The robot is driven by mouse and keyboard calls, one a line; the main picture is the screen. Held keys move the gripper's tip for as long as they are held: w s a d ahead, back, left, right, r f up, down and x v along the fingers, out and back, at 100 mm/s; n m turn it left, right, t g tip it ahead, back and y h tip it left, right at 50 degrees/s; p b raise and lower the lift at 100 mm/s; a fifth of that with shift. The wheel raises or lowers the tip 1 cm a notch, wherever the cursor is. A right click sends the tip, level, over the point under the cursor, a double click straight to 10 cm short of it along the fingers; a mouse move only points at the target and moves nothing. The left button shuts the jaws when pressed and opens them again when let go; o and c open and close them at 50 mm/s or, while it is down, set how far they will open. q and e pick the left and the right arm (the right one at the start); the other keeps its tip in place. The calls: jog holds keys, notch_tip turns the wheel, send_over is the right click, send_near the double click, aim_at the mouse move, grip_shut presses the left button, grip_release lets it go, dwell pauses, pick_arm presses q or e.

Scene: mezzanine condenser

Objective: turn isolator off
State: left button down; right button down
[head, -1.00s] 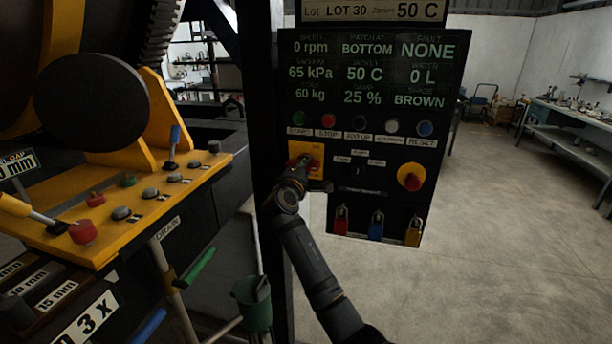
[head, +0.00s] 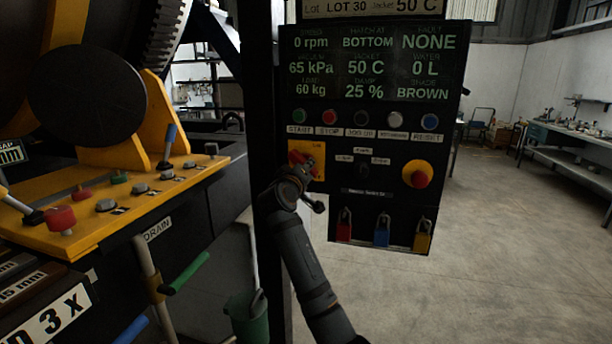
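The isolator is a yellow plate (head: 318,149) with a red handle (head: 297,157) at the left of the black control panel, under the START and STOP buttons. The handle looks slanted, and its lower part is hidden by my gripper. My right arm comes up from the bottom middle, and its gripper (head: 307,186) is at the lower part of the isolator, close to the handle. The wrist covers most of the fingers, so I cannot tell whether they are open or shut, or touching the handle. My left gripper is not in view.
A red emergency-stop knob (head: 419,174) on yellow sits to the right on the panel. Red, blue and yellow padlocks (head: 381,230) hang below. A yellow console (head: 130,205) with levers and knobs stands at left. Open floor (head: 500,250) lies at right.

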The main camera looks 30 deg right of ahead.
jog(key=shift+m, duration=0.4)
jog(key=c, duration=1.2)
grip_release()
jog(key=shift+o, duration=0.2)
jog(key=v, duration=1.2)
jog(key=shift+w, duration=0.1)
